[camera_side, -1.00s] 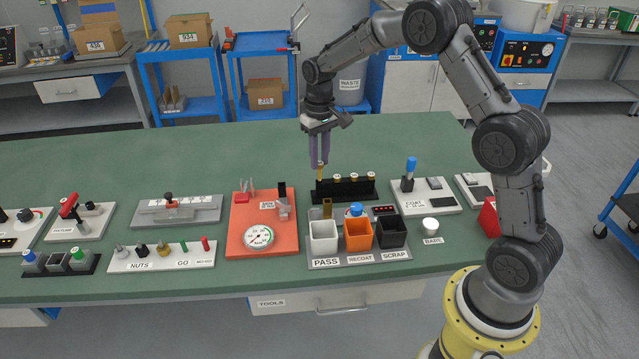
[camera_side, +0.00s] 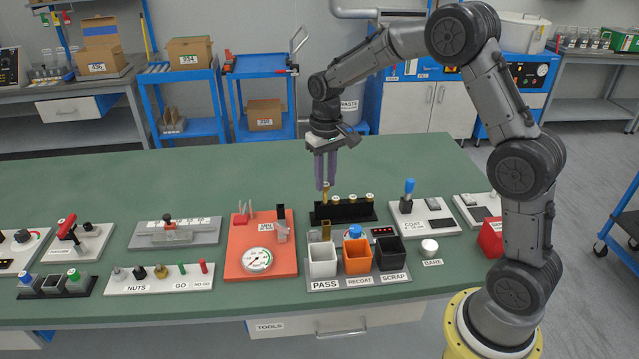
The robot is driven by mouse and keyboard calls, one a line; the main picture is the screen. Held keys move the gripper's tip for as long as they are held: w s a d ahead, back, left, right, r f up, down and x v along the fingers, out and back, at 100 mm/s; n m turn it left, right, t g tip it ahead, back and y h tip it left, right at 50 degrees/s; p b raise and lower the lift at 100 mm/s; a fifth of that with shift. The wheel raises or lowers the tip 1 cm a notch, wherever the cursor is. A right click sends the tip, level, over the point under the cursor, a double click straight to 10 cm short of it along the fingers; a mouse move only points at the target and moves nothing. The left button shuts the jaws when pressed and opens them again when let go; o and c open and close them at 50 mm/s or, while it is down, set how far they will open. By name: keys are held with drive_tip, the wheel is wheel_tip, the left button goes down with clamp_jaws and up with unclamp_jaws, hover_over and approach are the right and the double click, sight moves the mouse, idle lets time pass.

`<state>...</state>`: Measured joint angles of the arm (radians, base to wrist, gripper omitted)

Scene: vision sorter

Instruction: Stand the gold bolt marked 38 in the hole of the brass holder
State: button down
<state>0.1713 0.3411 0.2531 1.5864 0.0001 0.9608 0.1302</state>
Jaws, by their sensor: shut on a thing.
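My gripper (camera_side: 325,172) points straight down over the left part of the black rack, with its purple fingers shut on a gold bolt (camera_side: 326,193). The bolt is upright. Its lower end overlaps the rack in the picture, so I cannot tell whether it is clear of it. The mark 38 is too small to read. A small upright brass-coloured piece, seemingly the brass holder (camera_side: 326,229), stands in front of the rack and behind the white bin. Its hole cannot be made out.
The black rack (camera_side: 343,213) holds several other gold bolts beside the held one. White, orange and black bins (camera_side: 390,253) stand in front. A red plate with a gauge (camera_side: 257,260) is to the left and a coating unit (camera_side: 434,222) to the right. The green bench behind the rack is clear.

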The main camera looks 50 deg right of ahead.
drive_tip(key=s+a+r, duration=0.3)
drive_tip(key=r, duration=0.1)
wheel_tip(320, 180, down, 6)
drive_tip(key=shift+w, duration=0.15)
idle(0.4)
drive_tip(key=shift+f, duration=1.8)
idle(1.3)
drive_tip(key=c, duration=0.6)
unclamp_jaws()
drive_tip(key=o, duration=0.4)
